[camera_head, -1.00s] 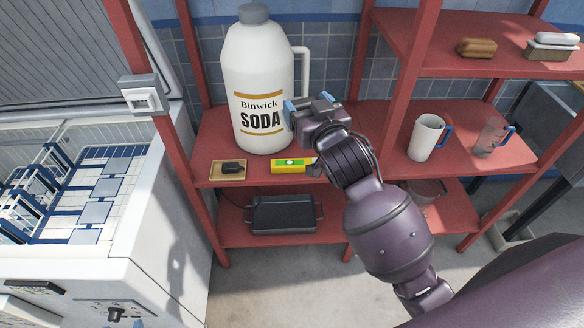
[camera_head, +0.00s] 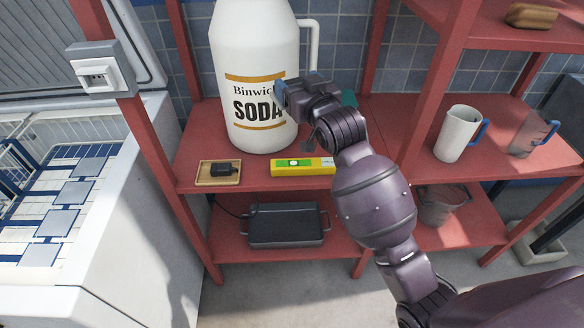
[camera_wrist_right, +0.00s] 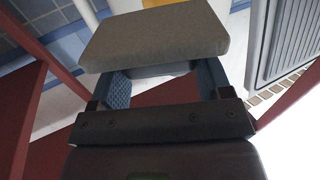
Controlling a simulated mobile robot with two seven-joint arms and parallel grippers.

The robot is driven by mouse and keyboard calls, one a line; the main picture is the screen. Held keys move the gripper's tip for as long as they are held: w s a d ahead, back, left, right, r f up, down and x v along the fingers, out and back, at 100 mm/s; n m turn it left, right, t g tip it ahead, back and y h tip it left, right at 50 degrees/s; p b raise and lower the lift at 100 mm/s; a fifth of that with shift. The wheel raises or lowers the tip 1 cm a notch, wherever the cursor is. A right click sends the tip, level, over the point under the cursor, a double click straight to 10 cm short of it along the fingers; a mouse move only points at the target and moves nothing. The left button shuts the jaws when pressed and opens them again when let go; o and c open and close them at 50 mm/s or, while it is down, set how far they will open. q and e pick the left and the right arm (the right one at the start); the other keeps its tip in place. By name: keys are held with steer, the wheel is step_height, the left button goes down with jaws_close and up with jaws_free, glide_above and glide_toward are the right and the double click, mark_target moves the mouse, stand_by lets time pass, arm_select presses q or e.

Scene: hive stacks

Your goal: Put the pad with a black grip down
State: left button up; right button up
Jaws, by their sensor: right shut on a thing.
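My right gripper (camera_head: 290,96) is in front of the big white soda jug, above the middle shelf. The right wrist view shows its two blue fingers shut on a flat grey pad (camera_wrist_right: 160,38), whose broad face points at the camera. The pad's black grip is not clearly seen; it is probably hidden between the fingers. In the head view, a teal patch (camera_head: 348,98) shows just behind the hand; I cannot tell if it is part of the pad. My left gripper is not in view.
A white mug (camera_head: 457,133) stands right. A black pan (camera_head: 286,225) lies below. Some shelf right of my arm is bare.

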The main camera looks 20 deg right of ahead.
step_height(320, 180, down, 15)
steer(key=b, duration=0.4)
steer(key=shift+b, duration=0.3)
step_height(320, 180, down, 5)
steer(key=shift+f+b, duration=0.15)
steer(key=shift+b, duration=0.75)
steer(key=shift+w, duration=0.1)
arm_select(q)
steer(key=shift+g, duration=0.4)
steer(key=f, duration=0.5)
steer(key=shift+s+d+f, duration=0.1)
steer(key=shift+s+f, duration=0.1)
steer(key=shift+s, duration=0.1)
arm_select(e)
steer(key=o, duration=0.9)
